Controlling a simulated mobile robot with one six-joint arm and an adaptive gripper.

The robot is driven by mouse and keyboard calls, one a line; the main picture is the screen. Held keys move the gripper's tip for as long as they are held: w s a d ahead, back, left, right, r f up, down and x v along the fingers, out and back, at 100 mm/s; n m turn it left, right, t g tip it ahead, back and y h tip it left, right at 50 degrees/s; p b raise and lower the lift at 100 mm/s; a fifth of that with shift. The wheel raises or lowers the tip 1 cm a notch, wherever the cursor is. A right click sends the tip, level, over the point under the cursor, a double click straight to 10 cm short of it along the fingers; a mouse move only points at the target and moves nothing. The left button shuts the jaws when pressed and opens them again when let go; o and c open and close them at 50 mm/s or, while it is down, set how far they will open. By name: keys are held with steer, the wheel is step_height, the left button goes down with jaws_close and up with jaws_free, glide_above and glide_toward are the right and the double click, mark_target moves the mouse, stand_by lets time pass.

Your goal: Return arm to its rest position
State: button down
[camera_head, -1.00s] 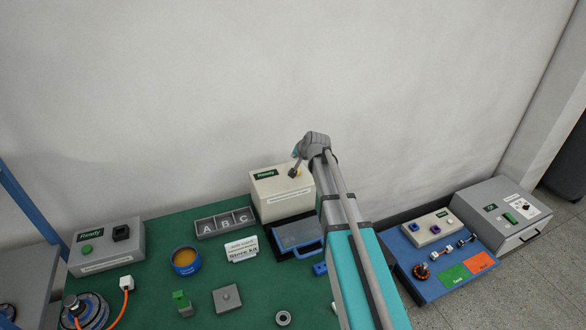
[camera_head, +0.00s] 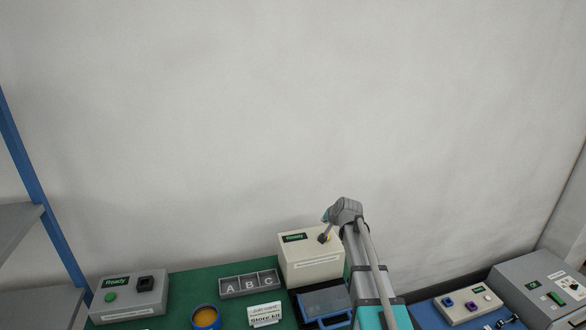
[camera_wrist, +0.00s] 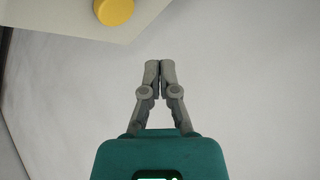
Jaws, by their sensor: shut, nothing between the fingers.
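My gripper (camera_wrist: 159,68) is shut and empty in the wrist view, its two grey fingertips together in front of the pale wall. In the head view my arm rises from the lower right. Its grey wrist is beside the upper right of the cream box (camera_head: 311,265) with the "Ready" display. The gripper's fingers are hard to make out in the head view. A round yellow button (camera_wrist: 114,11) shows at the top of the wrist view, apart from the fingertips.
A grey "Ready" box (camera_head: 130,297), an A-B-C tray (camera_head: 249,284), a blue tin (camera_head: 206,318), a white card (camera_head: 265,313) and a blue case (camera_head: 325,304) stand on the green mat. A control panel (camera_head: 470,304) and a grey machine (camera_head: 540,289) stand right. The wall behind is bare.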

steer(key=s+f+n+g+h, duration=0.1)
steer(key=s+n+g, duration=0.1)
steer(key=s, duration=0.8)
steer(key=s+f+n+g, duration=0.1)
steer(key=s+f+g, duration=0.1)
steer(key=s, duration=0.9)
steer(key=s+f+n+g+h, duration=0.1)
steer(key=s+g, duration=0.3)
steer(key=s, duration=0.7)
steer(key=shift+s+a+f+n+g+h, duration=0.3)
steer(key=shift+a+f+n, duration=0.1)
steer(key=shift+f+n, duration=0.35)
steer(key=shift+w, duration=0.2)
steer(key=w+r+m+t+y+p, duration=0.1)
steer(key=w+r+t, duration=0.3)
steer(key=w, duration=1.2)
steer(key=w+r+m+t+y+p, duration=0.1)
steer(key=w+r+m+t, duration=0.3)
steer(key=w, duration=1.2)
steer(key=shift+w+d+r+t+y+p, duration=0.3)
steer(key=shift+d+r+t+p, duration=0.1)
steer(key=shift+r+p, duration=0.45)
steer(key=shift+f+m, duration=0.25)
step_height(320, 180, down, 8)
steer(key=b, duration=0.8)
steer(key=shift+f+b, duration=0.25)
steer(key=shift+b, duration=0.1)
